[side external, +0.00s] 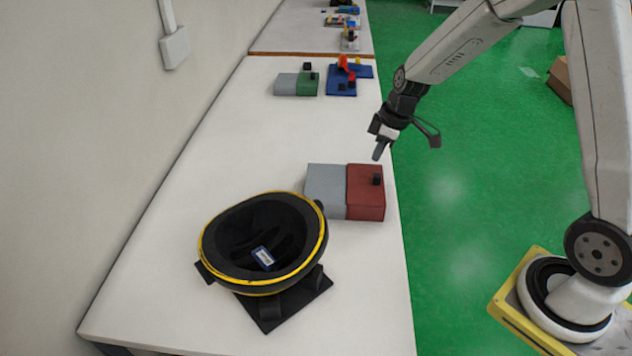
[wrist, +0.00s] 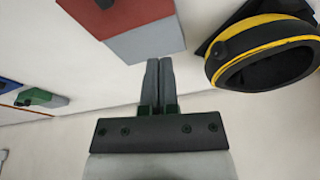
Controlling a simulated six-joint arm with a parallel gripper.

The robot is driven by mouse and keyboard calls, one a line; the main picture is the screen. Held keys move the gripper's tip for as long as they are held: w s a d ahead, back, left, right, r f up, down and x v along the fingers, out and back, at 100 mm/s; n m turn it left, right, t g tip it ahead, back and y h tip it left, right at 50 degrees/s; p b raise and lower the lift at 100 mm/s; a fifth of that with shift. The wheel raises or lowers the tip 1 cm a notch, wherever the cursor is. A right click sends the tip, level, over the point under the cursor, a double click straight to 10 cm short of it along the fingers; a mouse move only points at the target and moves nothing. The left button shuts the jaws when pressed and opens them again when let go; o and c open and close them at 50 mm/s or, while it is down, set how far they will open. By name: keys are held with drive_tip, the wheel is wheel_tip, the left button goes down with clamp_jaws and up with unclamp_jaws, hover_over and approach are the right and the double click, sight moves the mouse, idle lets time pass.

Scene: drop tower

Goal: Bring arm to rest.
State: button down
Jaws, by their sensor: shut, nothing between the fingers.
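My gripper (side external: 378,152) is shut and empty. In the side external view it hangs above the table's right edge, just behind the grey and red block (side external: 326,188). Its two fingers lie together in the wrist view (wrist: 160,65). The grey and red block, with a small black knob on its red part, also shows in the wrist view (wrist: 145,42), beyond the fingertips and apart from them. My arm is raised and bent, reaching from the right side over the table edge.
A black bowl with a yellow rim (side external: 212,222) stands on a dark base at the table's front, with a small blue and white item inside. A grey and green block (side external: 287,86) and a blue plate with red parts (side external: 343,92) lie farther back. The white table (side external: 235,125) is clear between.

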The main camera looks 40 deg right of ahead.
drive_tip(key=s+a+r+m, duration=0.1)
drive_tip(key=s+a+m, duration=0.2)
drive_tip(key=s, duration=0.4)
drive_tip(key=s+a+m+h, duration=0.1)
drive_tip(key=s+a+m, duration=0.2)
drive_tip(key=s, duration=0.5)
drive_tip(key=shift+a+r+h, duration=0.3)
drive_tip(key=shift+a+r, duration=0.05)
drive_tip(key=shift+a, duration=0.2)
